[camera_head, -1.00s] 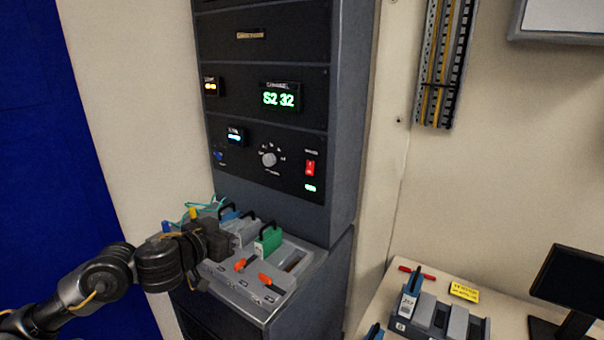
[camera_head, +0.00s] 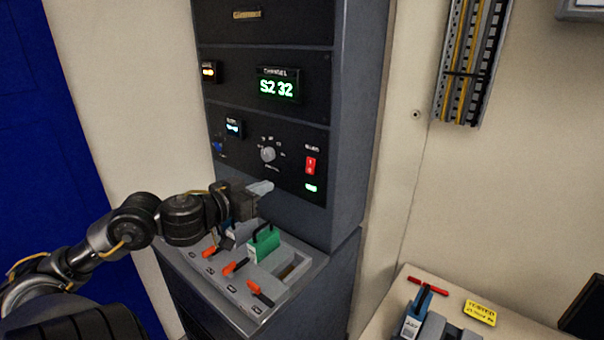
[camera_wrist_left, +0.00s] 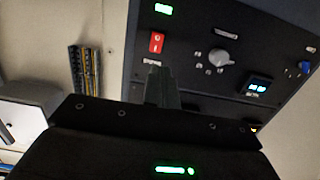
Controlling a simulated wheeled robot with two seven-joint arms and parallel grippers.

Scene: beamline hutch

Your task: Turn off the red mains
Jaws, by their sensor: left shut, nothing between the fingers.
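The red mains switch (camera_head: 310,166) is a small red rocker on the black rack panel, with a lit green indicator (camera_head: 311,188) just below it. The switch also shows in the left wrist view (camera_wrist_left: 156,43), beyond the fingers. My left gripper (camera_head: 268,187) is shut and empty, in front of the rack below the grey knob (camera_head: 268,154). In the head view it is left of and lower than the switch, apart from it. In the left wrist view the fingers (camera_wrist_left: 163,80) point toward the panel just beside the switch. My right gripper is not in view.
A sloped grey console (camera_head: 232,288) with red-orange levers and a green handled block (camera_head: 263,244) lies below my gripper. A green display (camera_head: 279,85) is above the knob. A bench (camera_head: 490,322) stands at the right, with a yellow sign (camera_head: 480,312).

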